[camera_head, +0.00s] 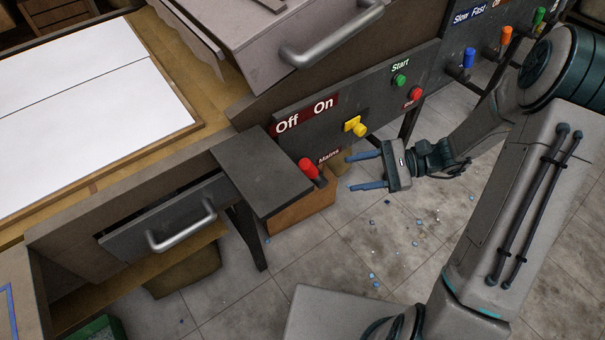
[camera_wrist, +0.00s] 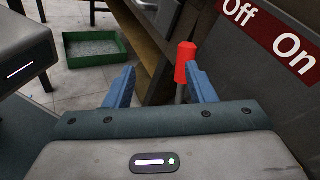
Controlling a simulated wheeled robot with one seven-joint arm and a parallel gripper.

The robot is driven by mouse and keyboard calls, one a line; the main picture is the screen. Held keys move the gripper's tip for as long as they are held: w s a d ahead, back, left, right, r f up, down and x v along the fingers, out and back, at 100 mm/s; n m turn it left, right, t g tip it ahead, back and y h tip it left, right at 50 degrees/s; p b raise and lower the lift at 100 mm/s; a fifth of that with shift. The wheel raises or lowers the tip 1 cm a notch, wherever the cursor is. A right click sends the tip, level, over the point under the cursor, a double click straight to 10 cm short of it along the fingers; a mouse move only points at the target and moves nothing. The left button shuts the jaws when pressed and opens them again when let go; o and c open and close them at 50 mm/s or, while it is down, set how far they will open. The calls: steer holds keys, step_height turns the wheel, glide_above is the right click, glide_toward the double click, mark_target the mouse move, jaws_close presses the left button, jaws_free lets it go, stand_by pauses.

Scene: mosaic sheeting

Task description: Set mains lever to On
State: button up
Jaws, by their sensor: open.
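The mains lever has a red grip (camera_head: 309,168) on a short metal stem, beside the "Mains" label on the dark panel. The red grip leans toward the left, below the "Off" and "On" sign (camera_head: 305,114). In the wrist view the red grip (camera_wrist: 185,62) stands just beyond the right fingertip, its stem partly hidden by that finger. My gripper (camera_head: 351,171) is open and empty, its two blue fingers pointing left toward the lever with a gap between. The fingers also show in the wrist view (camera_wrist: 160,75).
A yellow knob (camera_head: 355,126), a green Start button (camera_head: 399,80) and a red button (camera_head: 415,94) sit right of the lever. A dark ledge (camera_head: 262,173) juts out at its left. A green tray (camera_wrist: 92,48) stands on the floor. Floor beneath my gripper is open, with small blue bits.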

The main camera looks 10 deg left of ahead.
mark_target(302, 168)
steer(key=w+f+m+t+y+b, duration=0.1)
steer(key=w+f+m+t+y, duration=0.15)
steer(key=f, duration=0.25)
steer(key=shift+y, duration=0.25)
steer(key=a, duration=0.4)
steer(key=a+b, duration=0.1)
steer(key=a, duration=0.8)
steer(key=shift+s+a+r, duration=0.3)
steer(key=shift+s+a, duration=0.1)
steer(key=shift+m, duration=0.25)
jaws_close()
